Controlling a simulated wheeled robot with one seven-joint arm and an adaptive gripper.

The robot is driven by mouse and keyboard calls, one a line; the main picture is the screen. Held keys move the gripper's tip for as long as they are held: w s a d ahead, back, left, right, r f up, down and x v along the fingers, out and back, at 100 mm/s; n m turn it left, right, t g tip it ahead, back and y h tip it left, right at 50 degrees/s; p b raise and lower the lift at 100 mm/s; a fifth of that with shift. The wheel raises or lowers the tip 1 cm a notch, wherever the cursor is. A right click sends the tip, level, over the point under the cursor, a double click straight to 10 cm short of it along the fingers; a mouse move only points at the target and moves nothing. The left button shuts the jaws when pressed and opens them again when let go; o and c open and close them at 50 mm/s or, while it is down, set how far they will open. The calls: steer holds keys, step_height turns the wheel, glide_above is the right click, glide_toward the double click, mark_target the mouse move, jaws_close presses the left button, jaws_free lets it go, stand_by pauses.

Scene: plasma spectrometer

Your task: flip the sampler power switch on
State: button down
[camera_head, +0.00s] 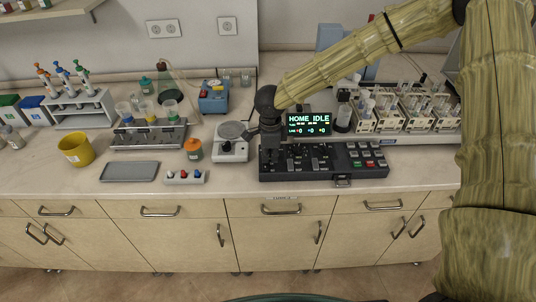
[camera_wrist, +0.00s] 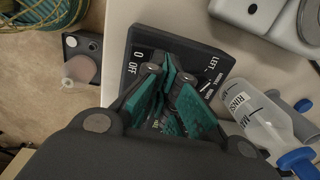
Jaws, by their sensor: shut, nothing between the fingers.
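A black control panel (camera_head: 375,173) lies at the counter's front edge, with a lit display (camera_head: 309,124) reading "HOME IDLE" behind it. My gripper (camera_head: 268,156) points down over the panel's left end. In the wrist view the gripper (camera_wrist: 173,68) is shut and empty, its teal-padded fingers close together over the panel (camera_wrist: 143,50). White lettering "0 OFF" shows just left of the fingers, and "LEFT" shows to the right. The power switch itself cannot be made out; the fingers cover that part of the panel. Whether the fingertips touch the panel cannot be told.
A small scale (camera_head: 231,142) stands close left of my gripper. An orange-and-green jar (camera_head: 193,149) and a small switch box (camera_head: 185,177) sit farther left. Sample racks (camera_head: 415,117) stand behind right. A rinse bottle (camera_wrist: 252,118) shows beside the panel in the wrist view.

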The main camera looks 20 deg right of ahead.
steer(key=shift+s, duration=0.1)
steer(key=shift+s+a+r+p, duration=0.25)
steer(key=shift+s+p, duration=0.2)
steer(key=shift+s, duration=0.15)
steer(key=r+p, duration=0.2)
steer(key=p, duration=0.1)
steer(key=r+p, duration=0.1)
steer(key=shift+w+d+r+p, duration=0.1)
steer(key=shift+w+r+p, duration=0.2)
steer(key=shift+r, duration=0.1)
steer(key=shift+w+r+b, duration=0.25)
steer(key=shift+r+b, duration=0.05)
steer(key=shift+r, duration=0.25)
step_height(320, 180, up, 9)
steer(key=b, duration=0.3)
glide_above(270, 166)
steer(key=w, duration=0.2)
steer(key=shift+s+d+f, duration=0.1)
steer(key=shift+d, duration=0.1)
